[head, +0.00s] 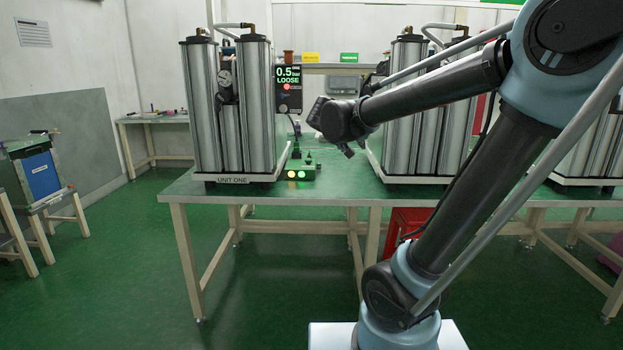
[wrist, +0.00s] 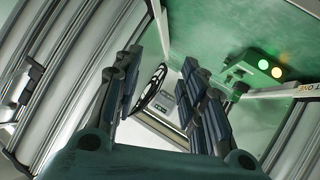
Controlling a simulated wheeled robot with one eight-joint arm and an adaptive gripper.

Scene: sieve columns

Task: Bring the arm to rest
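My arm reaches from the right of the head view across the front of the green table (head: 345,185). My gripper shows in the wrist view (wrist: 163,72), with its two dark padded fingers apart and nothing held between them. In the head view the arm's dark end hangs in the air between the UNIT ONE columns (head: 238,110) and the middle columns (head: 405,110), and the fingers are hard to make out there. It appears apart from both.
A green box (head: 300,173) with two lit lamps stands beside UNIT ONE and shows in the wrist view (wrist: 240,75). A red crate (head: 408,222) is under the table. Floor at front left is clear.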

